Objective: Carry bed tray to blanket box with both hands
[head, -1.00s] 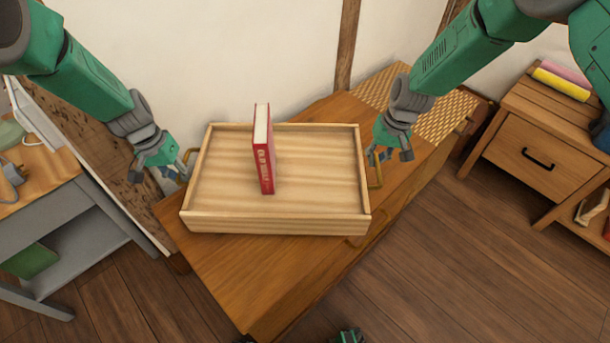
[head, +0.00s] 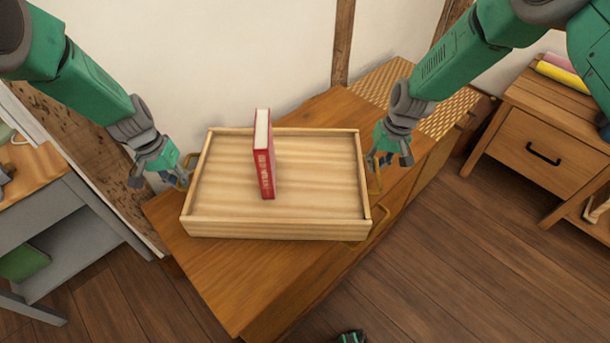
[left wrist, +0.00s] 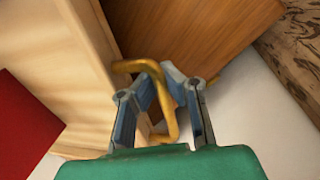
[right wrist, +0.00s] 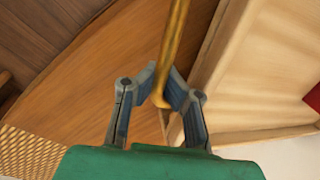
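The bed tray (head: 212,228) is a pale wooden tray with low walls and a brass handle at each end. A red book (head: 264,170) stands upright in it. The tray is over a brown wooden chest-like piece (head: 235,290); I cannot tell whether it touches the top. My left gripper (head: 175,178) is at the tray's left end, its fingers closed around the left handle (left wrist: 168,115). My right gripper (head: 383,162) is at the right end, its fingers closed around the right handle (right wrist: 176,35). No label marks the blanket box.
A woven panel (head: 445,112) covers the far end of the wooden piece. A nightstand (head: 540,125) with rolled yellow and pink items stands at the right. A grey table (head: 70,230) is at the left. Wood floor (head: 450,260) is clear at front right.

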